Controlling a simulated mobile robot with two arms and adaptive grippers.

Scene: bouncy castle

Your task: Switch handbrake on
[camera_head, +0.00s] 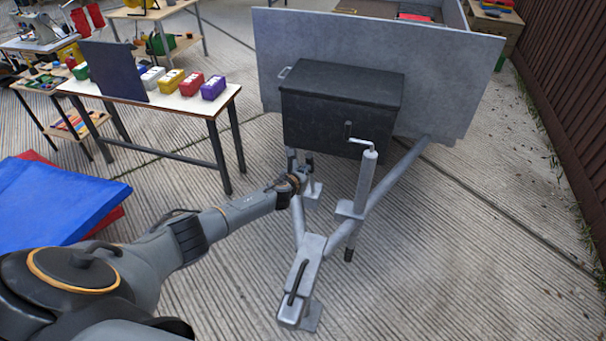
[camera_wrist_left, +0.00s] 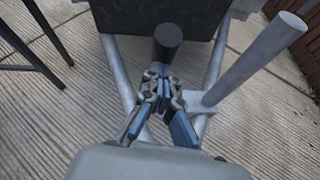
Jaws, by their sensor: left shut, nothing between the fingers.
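The trailer's handbrake appears as a dark, round-ended lever (camera_wrist_left: 167,42) just beyond my fingertips in the left wrist view. In the head view it is mostly hidden around my gripper, and I cannot make out its full shape. My left gripper (camera_head: 306,170) is over the trailer drawbar, in front of the black box. The left wrist view shows its fingers (camera_wrist_left: 160,72) shut with nothing between them. I cannot tell whether they touch the lever. My right gripper is not in view.
The grey trailer (camera_head: 468,98) carries a black box (camera_head: 335,110) at its front. A crank-topped jockey post (camera_head: 366,180) stands right of my gripper. The coupling (camera_head: 294,300) with a black handle is nearer. A table (camera_head: 190,105) stands left; concrete is clear at right.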

